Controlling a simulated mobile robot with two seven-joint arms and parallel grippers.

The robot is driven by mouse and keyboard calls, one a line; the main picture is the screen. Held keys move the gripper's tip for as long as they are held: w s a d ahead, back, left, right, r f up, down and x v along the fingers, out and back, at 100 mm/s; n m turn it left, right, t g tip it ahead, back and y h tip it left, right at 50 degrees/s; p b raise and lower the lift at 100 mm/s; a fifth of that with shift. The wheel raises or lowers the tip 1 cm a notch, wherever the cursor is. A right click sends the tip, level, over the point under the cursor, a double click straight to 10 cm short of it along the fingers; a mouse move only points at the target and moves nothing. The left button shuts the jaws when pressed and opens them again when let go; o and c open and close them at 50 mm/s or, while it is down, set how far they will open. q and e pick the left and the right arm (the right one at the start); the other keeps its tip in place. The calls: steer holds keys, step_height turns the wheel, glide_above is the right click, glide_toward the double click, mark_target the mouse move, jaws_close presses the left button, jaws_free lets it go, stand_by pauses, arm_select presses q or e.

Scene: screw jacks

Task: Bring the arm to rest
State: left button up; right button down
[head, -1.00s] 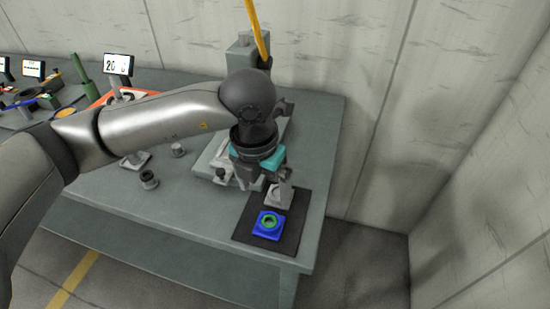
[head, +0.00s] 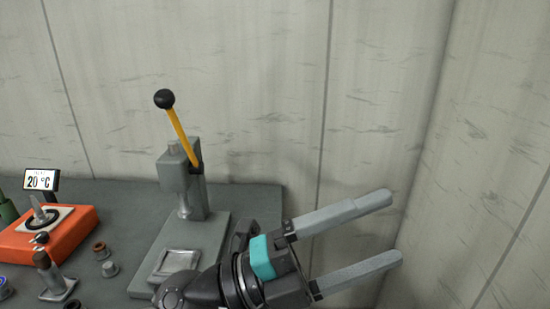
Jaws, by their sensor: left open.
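My left gripper (head: 392,230) is at the lower right of the head view, with its two long grey fingers spread apart and pointing right. It is open, with nothing between the fingers. It is raised in front of the bare wall, to the right of the press. The rest of my left arm comes in at the bottom edge and is mostly out of view. My right gripper is not in view.
A grey press (head: 182,180) with a yellow lever (head: 183,135) stands on the workbench (head: 262,200). An orange base (head: 75,240) with a display (head: 41,180) and several small jack parts are at the left. Concrete walls close off the back and right.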

arm_select(q)
steer(key=w+a+n+t+y, duration=1.1)
steer(key=n+t, duration=0.6)
steer(key=n, duration=0.3)
steer(key=a+f+n+g+y, duration=0.3)
steer(key=a+f+n+y, duration=0.25)
steer(key=f, duration=0.35)
steer(key=a+f+n+g+y, duration=0.2)
steer(key=a+f+n+y, duration=0.25)
steer(key=a+f, duration=0.35)
steer(key=s+a+f+n+g, duration=0.2)
steer(key=s+f+g, duration=0.9)
steer(key=s+f, duration=0.75)
steer(key=s+f+g+b, duration=0.1)
steer(key=s+f, duration=0.1)
steer(key=f, duration=1)
steer(key=s+f+g+b, duration=0.1)
steer(key=s+f, duration=0.1)
steer(key=f, duration=0.9)
steer(key=s+a+f+g+b, duration=0.1)
steer(key=s+a+f+b, duration=0.1)
steer(key=s+f, duration=1.2)
steer(key=shift+s+f+m+y, duration=0.3)
steer(key=shift+s+f+y, duration=0.1)
steer(key=shift+f, duration=0.5)
steer(key=shift+a, duration=0.1)
